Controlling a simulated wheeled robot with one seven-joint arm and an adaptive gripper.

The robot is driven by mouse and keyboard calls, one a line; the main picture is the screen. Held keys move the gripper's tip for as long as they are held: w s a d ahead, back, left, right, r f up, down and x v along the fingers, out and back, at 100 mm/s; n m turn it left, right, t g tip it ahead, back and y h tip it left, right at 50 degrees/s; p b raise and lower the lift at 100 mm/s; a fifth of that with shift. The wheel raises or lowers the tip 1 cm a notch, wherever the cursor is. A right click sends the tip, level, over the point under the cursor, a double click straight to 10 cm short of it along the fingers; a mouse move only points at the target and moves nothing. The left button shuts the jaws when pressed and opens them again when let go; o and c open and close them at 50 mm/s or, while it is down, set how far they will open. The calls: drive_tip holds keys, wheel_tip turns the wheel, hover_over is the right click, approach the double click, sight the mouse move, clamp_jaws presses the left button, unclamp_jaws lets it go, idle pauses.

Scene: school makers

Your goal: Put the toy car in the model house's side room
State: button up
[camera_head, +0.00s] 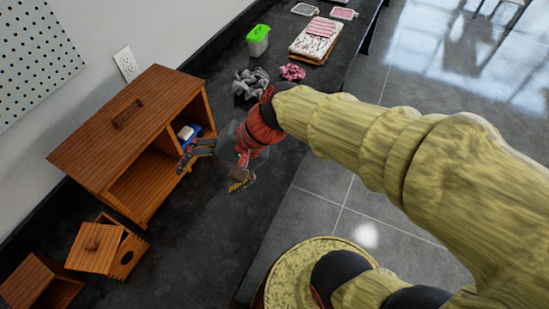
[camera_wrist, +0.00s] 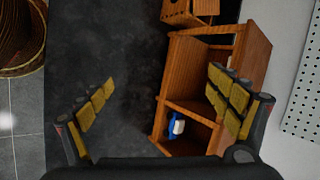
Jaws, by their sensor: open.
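The model house (camera_head: 95,150) is a wooden box with an open front and a divider, standing against the wall; it also shows in the wrist view (camera_wrist: 252,60). The toy car (camera_head: 187,131), blue with a white top, is in the smaller compartment at the house's right end in the head view. In the wrist view the car (camera_wrist: 177,127) sits in the lower compartment, near its opening. My gripper (camera_head: 216,165) is open and empty in front of the house. In the wrist view its fingers (camera_wrist: 163,98) are wide apart, and one overlaps the house.
A small wooden box with a round hole (camera_head: 128,257) and another wooden box (camera_head: 38,283) stand left of the house. A grey crumpled cloth (camera_head: 250,83), a pink one (camera_head: 292,72) and a green-lidded tub (camera_head: 258,40) lie beyond my gripper. The dark counter before the house is clear.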

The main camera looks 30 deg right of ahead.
drive_tip(key=s+d+r+n+t+h, duration=0.1)
drive_tip(key=s+d+r+n+h, duration=0.1)
drive_tip(key=d, duration=0.4)
drive_tip(key=s+d+r+n+t+h, duration=0.1)
drive_tip(key=s+d+r+n+h, duration=0.2)
drive_tip(key=d, duration=0.4)
drive_tip(key=s+n+h, duration=0.1)
drive_tip(key=n+h, duration=0.1)
drive_tip(key=shift+s+d+n, duration=0.2)
drive_tip(key=shift+s+n, duration=0.1)
drive_tip(key=shift+r, duration=0.1)
